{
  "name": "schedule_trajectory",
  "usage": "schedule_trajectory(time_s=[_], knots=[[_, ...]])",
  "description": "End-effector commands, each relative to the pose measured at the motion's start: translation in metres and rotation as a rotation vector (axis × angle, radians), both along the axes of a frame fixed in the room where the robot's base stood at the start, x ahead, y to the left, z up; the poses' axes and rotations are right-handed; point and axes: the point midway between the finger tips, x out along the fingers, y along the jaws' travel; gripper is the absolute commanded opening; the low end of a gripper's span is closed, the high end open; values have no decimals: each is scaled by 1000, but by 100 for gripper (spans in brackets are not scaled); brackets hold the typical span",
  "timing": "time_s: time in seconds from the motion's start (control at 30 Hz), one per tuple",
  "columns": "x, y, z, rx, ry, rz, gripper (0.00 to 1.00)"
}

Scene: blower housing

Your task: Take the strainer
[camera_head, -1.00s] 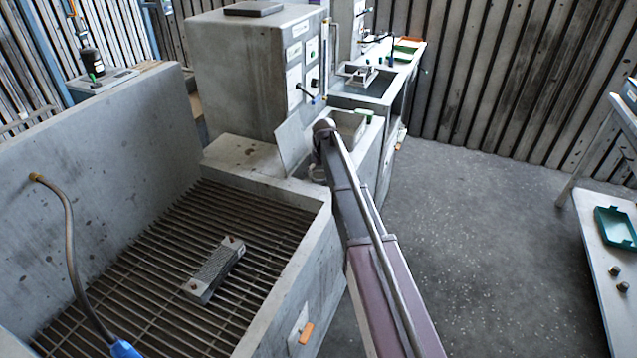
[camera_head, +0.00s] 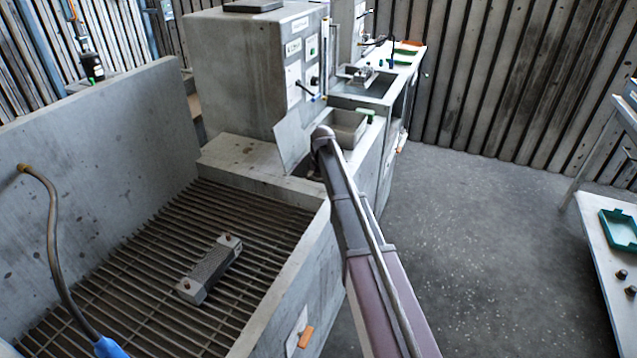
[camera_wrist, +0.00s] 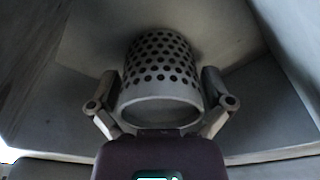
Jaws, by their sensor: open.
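The strainer (camera_wrist: 160,65) is a grey perforated cup with a plain rim towards me. It sits in a grey recess in the wrist view. My gripper (camera_wrist: 161,90) is open, with one finger to the left of the strainer and one to the right. The fingers are close to its sides; I cannot tell whether they touch. In the head view my arm reaches to an opening beside a tilted panel, and my gripper and the strainer are hidden there.
A grated basin (camera_head: 130,290) with a metal block (camera_head: 210,270) on it lies to the left. A grey machine cabinet (camera_head: 245,75) stands behind the opening. A grey bin (camera_head: 347,128) is just right of the panel (camera_head: 292,140). A table with a green tray (camera_head: 618,230) is at the right; floor between is clear.

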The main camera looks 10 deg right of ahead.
Motion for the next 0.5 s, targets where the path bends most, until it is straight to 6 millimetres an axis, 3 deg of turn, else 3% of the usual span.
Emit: schedule_trajectory(time_s=[0.4, 0.5], knots=[[0, 0, 0, 0, 0, 0, 100], [0, 0, 0, 0, 0, 0, 70]])
